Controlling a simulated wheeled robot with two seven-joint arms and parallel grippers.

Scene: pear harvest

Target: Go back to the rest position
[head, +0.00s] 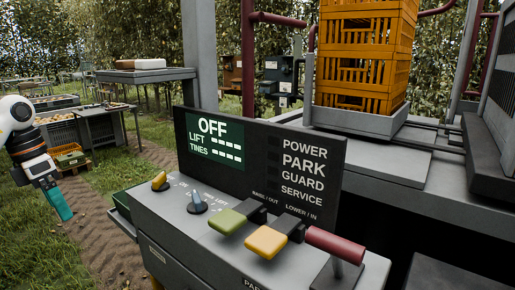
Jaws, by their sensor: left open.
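My left gripper (57,202), with teal fingers, hangs at the left edge of the head view, its fingers pointing down. It is open and empty, above the dirt path and apart from the control console (190,225). My right gripper is not in view.
Orange crates (365,60) stack behind. A table (103,110) stands at left.

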